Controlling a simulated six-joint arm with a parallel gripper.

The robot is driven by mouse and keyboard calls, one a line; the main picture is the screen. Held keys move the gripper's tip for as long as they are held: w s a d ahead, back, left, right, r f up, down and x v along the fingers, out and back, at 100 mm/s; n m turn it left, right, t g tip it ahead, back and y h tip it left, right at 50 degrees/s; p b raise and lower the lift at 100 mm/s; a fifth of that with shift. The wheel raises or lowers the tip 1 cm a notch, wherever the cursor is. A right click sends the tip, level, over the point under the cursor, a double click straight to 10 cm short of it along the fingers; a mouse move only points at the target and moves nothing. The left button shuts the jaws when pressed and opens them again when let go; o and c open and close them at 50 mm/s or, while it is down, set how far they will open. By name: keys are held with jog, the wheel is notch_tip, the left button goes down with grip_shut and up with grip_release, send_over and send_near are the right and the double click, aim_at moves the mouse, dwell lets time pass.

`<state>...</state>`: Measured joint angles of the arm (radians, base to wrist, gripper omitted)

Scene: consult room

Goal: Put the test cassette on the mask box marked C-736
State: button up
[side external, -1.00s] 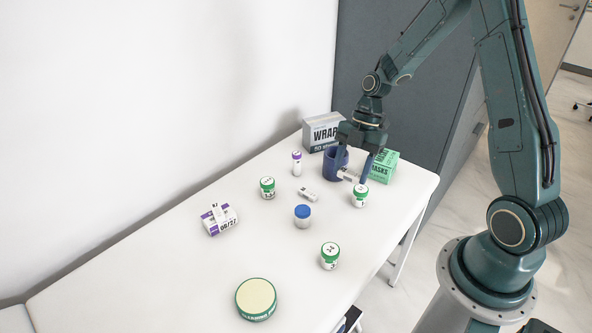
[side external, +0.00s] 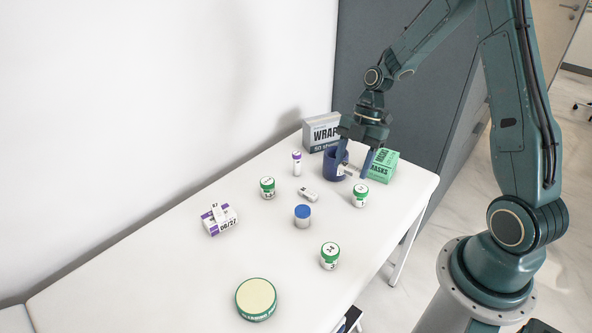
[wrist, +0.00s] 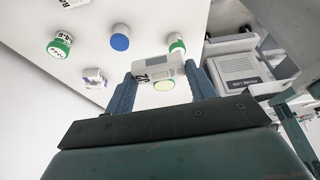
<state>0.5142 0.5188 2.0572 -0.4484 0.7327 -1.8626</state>
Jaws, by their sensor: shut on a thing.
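My gripper (side external: 357,174) is shut on a white test cassette (side external: 345,170), held above the table near its far right part. In the wrist view the cassette (wrist: 152,69) lies across between the two fingers, with dark marks at its left end. A green mask box (side external: 384,165) stands just right of and behind my gripper, partly hidden by a finger. Its code is not readable. A second white cassette-like piece (side external: 308,194) lies on the table.
Green-lidded jars (side external: 360,196), a blue-lidded jar (side external: 302,217), a purple-capped vial (side external: 297,163) and a round tin (side external: 256,300) stand around.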

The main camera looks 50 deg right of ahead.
jog(key=w+d+r+m+t+h, duration=0.1)
jog(key=w+d+r+m+t, duration=0.1)
jog(key=d+m, duration=0.4)
jog(key=w+d+r+m+t, duration=0.1)
jog(key=w+d+m, duration=0.15)
jog(key=d, duration=0.55)
notch_tip(320, 180, up, 5)
jog(key=m+t+h, duration=0.2)
jog(key=m+h, duration=0.1)
jog(key=m, duration=0.7)
send_over(381, 155)
jog(key=s, duration=0.2)
jog(key=shift+w+d+f, duration=0.1)
jog(key=shift+w+f, duration=0.05)
jog(key=shift+f, duration=4.95)
jog(key=shift+w+f, duration=0.15)
jog(key=shift+f, duration=4.9)
jog(key=shift+f, duration=0.15)
jog(key=o, duration=1)
jog(key=shift+c, duration=0.2)
jog(key=shift+r, duration=0.2)
jog(key=v, duration=1.2)
jog(key=shift+a, duration=0.2)
